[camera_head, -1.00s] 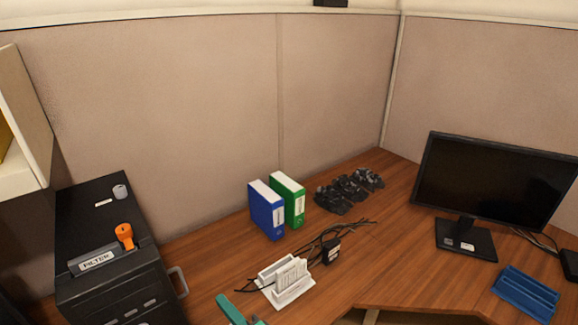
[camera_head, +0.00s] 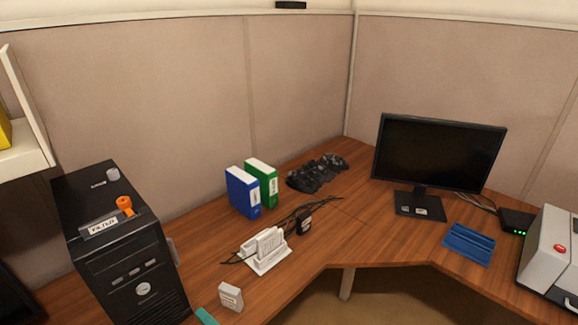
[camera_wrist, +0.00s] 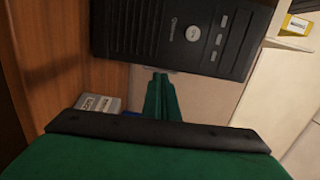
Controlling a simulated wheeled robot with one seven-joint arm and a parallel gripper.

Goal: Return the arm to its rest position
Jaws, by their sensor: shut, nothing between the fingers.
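My gripper (camera_wrist: 161,97) shows in the wrist view as green fingers held together, with nothing between them. A small teal part of my gripper (camera_head: 206,316) also shows at the bottom edge of the head view; the rest of the arm is out of that frame. The fingers point toward the black computer case (camera_wrist: 178,32), whose face fills the top of the wrist view. I cannot tell the exact gap between fingers and case. In the head view the black computer case (camera_head: 112,225) stands at the left of the desk, with an orange object (camera_head: 124,205) on top.
A small white box (camera_head: 231,296) stands on the desk (camera_head: 292,252) near the gripper tip. A white card holder (camera_head: 268,262), blue binder (camera_head: 242,193), green binder (camera_head: 262,182) and cables lie further back. A monitor (camera_head: 440,153), blue tray (camera_head: 468,244) and grey machine (camera_head: 553,252) are at the right.

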